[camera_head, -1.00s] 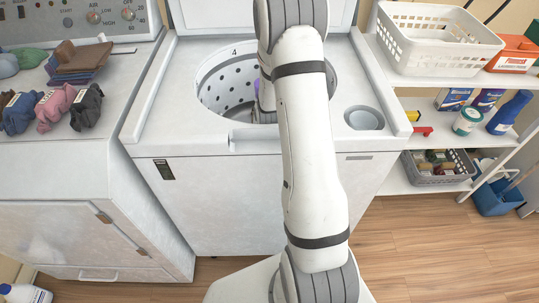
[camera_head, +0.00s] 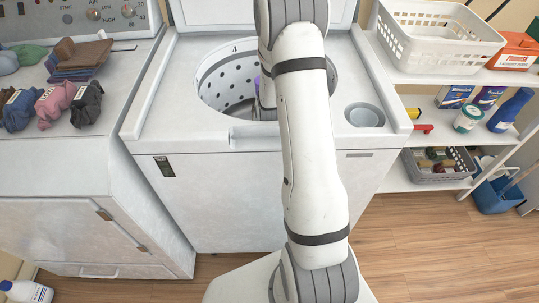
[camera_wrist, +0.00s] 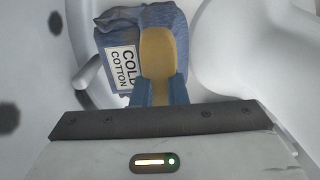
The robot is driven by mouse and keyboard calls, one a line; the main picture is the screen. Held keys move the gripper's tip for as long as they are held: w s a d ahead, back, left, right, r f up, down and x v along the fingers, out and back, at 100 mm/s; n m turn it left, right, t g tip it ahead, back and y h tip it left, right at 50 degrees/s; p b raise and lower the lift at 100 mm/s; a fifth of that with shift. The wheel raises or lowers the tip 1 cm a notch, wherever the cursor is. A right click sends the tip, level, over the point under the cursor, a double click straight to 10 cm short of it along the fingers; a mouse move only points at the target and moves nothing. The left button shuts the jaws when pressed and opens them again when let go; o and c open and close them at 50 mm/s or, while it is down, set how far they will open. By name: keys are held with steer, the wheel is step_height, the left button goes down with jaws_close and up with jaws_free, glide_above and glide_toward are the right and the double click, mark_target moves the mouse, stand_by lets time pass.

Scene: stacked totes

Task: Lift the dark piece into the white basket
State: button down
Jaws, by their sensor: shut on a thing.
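In the wrist view a dark blue-grey cloth piece (camera_wrist: 112,38) with a white tag reading "COLD COTTON" is bunched at my fingertips. My gripper (camera_wrist: 160,62), with a tan pad and blue fingers, is shut on it. Both are inside the washer drum (camera_head: 228,88), whose pale wall surrounds them in the wrist view. In the head view my arm hides the gripper and the cloth. The white basket (camera_head: 435,50) stands on the top shelf at the upper right, apart from the gripper.
The washer rim (camera_head: 200,125) surrounds the drum opening. Folded cloths (camera_head: 80,60) and several rolled garments (camera_head: 55,103) lie on the left machine. An orange box (camera_head: 514,53) stands right of the basket. A grey crate (camera_head: 437,176) and bottles fill the lower shelves.

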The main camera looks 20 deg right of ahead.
steer(key=shift+r, duration=0.1)
step_height(320, 180, up, 12)
steer(key=w+p, duration=0.1)
steer(key=p, duration=0.6)
steer(key=shift+w+d+p, duration=0.4)
stand_by(0.9)
